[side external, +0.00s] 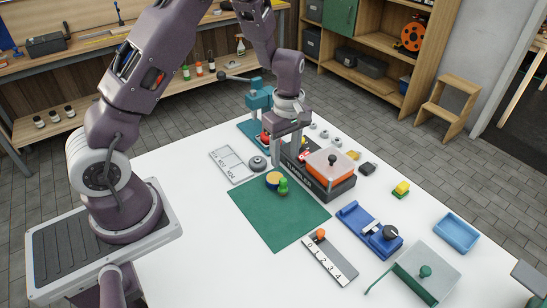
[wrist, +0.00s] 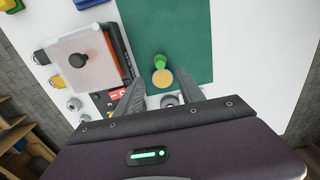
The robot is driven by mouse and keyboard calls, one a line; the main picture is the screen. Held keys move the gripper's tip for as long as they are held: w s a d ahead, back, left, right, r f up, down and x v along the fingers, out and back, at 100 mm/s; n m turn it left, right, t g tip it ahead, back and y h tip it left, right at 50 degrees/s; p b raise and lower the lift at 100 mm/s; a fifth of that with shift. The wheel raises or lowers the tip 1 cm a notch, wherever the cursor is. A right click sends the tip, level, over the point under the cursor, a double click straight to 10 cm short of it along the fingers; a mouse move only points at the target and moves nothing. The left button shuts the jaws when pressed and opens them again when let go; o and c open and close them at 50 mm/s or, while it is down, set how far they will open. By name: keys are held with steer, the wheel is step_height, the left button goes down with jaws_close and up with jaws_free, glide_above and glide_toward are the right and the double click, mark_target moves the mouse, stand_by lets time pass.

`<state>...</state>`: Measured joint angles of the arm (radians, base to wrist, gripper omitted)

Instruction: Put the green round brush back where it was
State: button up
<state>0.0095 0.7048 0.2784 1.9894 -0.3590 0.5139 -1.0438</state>
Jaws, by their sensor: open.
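A small green round-topped piece, which looks like the green round brush (side external: 284,186), is on the green mat (side external: 283,222). In the wrist view the green piece (wrist: 160,62) is just beyond the yellow top (wrist: 162,79). My gripper (side external: 290,158) is above the table behind the mat, with nothing between its fingers. In the wrist view its open fingers (wrist: 163,88) point toward the yellow top and green piece, which lie beyond the tips. I cannot tell whether the green piece stands or leans.
A black case with an orange block (side external: 330,162) stands close right of my gripper. A grey round piece (side external: 257,163) and a white labelled tray (side external: 233,165) are left of it. A teal press (side external: 260,100) stands behind. A blue fixture (side external: 368,230) and numbered strip (side external: 330,258) lie in front.

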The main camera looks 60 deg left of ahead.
steer(key=s+d+r+m+t+h, duration=0.1)
steer(key=s+d+r+m+t, duration=0.2)
steer(key=r, duration=0.6)
steer(key=s+d+r+m, duration=0.3)
steer(key=s+r+m, duration=0.3)
steer(key=r, duration=0.4)
steer(key=s+d+r+m+t+y, duration=0.1)
steer(key=s+r+m, duration=0.3)
steer(key=s+m, duration=0.5)
steer(key=s+t, duration=0.1)
steer(key=s, duration=0.4)
steer(key=shift+s+d+r+t, duration=0.2)
steer(key=shift+r+t, duration=0.2)
